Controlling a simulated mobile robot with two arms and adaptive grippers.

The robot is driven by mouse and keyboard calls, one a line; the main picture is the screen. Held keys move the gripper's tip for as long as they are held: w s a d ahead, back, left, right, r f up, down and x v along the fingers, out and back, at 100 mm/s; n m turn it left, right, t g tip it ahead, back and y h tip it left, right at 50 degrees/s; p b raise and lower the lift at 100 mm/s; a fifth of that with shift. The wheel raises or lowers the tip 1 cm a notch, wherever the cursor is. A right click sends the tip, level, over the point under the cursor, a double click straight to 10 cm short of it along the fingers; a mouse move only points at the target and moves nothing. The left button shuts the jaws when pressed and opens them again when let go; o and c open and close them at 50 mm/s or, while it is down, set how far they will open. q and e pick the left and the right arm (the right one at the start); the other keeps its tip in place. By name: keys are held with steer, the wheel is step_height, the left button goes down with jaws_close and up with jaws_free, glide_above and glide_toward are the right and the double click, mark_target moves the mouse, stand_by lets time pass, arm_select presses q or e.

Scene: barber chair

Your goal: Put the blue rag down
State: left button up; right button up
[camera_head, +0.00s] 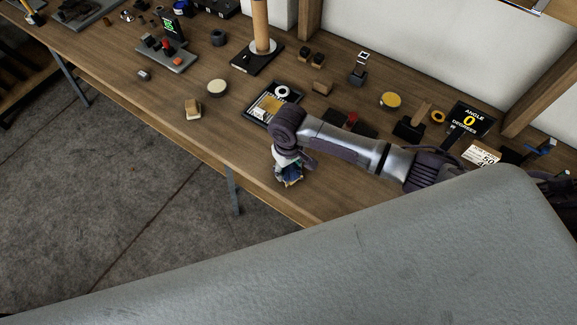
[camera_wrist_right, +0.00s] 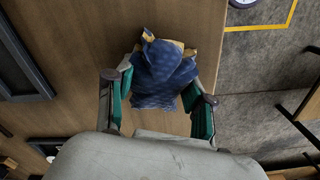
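The blue rag (camera_wrist_right: 162,78) is crumpled, dark blue with a fine pattern and tan-yellow edges. In the right wrist view it fills the gap between the green-padded fingers of my right gripper (camera_wrist_right: 158,105), which looks closed on it. In the head view the rag (camera_head: 291,178) shows just under my right gripper (camera_head: 286,165), over the front part of the wooden workbench (camera_head: 330,190). I cannot tell whether the rag touches the bench top. My left gripper is not in view.
A tan block (camera_head: 193,109) and a round white-topped tin (camera_head: 217,87) stand to the left. A dark tray (camera_head: 254,110) lies behind my right gripper. Several small items line the bench's back. Bare wood lies left of the gripper, by the front edge.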

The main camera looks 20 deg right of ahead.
mark_target(288, 168)
steer(key=o, duration=0.4)
steer(key=shift+o, duration=0.2)
step_height(288, 168, up, 12)
steer(key=shift+r+b, duration=0.2)
steer(key=shift+b, duration=0.2)
steer(key=shift+f, duration=0.1)
